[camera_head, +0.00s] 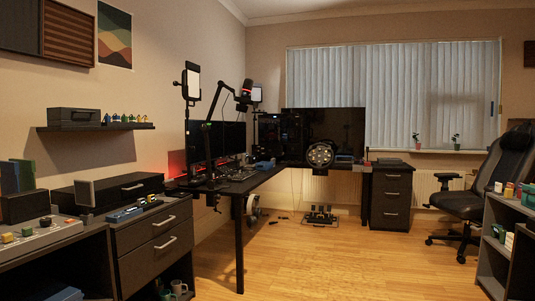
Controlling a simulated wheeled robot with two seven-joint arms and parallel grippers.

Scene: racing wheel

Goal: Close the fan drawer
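A dark cabinet (128,245) stands at the left with two drawers. Its upper drawer (150,228) and lower drawer (165,251) each have a light bar handle, and both fronts look about flush. A black box-like unit (98,192) with a handle stands behind it against the wall. A dark three-drawer cabinet (391,196) stands under the window, and its fronts look shut. I cannot tell which drawer is the fan drawer. A round fan-like thing (252,215) is low by the wall under the desk. Neither of my grippers is in view.
A black corner desk (240,185) carries monitors, a microphone arm and a racing wheel (320,155). Pedals (320,215) lie on the floor below. An office chair (490,185) and a grey shelf (497,245) stand at the right. The wooden floor (340,265) between is clear.

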